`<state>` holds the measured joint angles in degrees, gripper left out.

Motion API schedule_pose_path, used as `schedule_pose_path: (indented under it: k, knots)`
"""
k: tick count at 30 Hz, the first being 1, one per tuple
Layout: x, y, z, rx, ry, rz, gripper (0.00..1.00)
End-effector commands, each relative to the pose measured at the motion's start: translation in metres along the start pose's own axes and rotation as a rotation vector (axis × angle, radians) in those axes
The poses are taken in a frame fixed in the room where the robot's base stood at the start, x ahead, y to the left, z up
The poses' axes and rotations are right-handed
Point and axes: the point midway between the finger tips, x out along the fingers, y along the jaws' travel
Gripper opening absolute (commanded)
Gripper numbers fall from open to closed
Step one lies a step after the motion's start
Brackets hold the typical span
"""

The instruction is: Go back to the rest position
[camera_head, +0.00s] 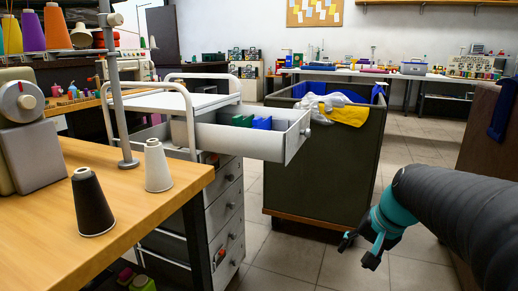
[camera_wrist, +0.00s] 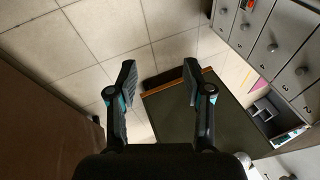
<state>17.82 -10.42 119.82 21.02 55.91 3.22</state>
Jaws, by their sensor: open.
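My gripper (camera_head: 359,251) hangs at the end of my arm on the right of the head view, in front of the large dark bin (camera_head: 315,185) and above the tiled floor. In the wrist view my gripper (camera_wrist: 158,82) has its two fingers apart with nothing between them. Beyond the fingertips there are floor tiles and the side of the dark bin (camera_wrist: 205,125). No comforter is in the gripper.
A wooden table (camera_head: 150,205) with thread cones stands at left. Floor (camera_head: 415,265) is open around the gripper.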

Motion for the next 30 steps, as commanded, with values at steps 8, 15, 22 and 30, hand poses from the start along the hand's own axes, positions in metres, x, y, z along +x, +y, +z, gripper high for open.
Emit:
schedule_pose_path:
  k: [8, 15, 22, 30]
  knots:
    - [-0.034, 0.027, 0.094, -0.341, 0.054, 0.18, 0.51]
    - [-0.061, 0.031, 0.147, -0.511, 0.116, 0.211, 0.51]
    - [-0.088, 0.011, 0.159, -0.576, 0.184, 0.164, 0.51]
    - [-0.087, 0.009, 0.159, -0.584, 0.181, 0.159, 0.51]
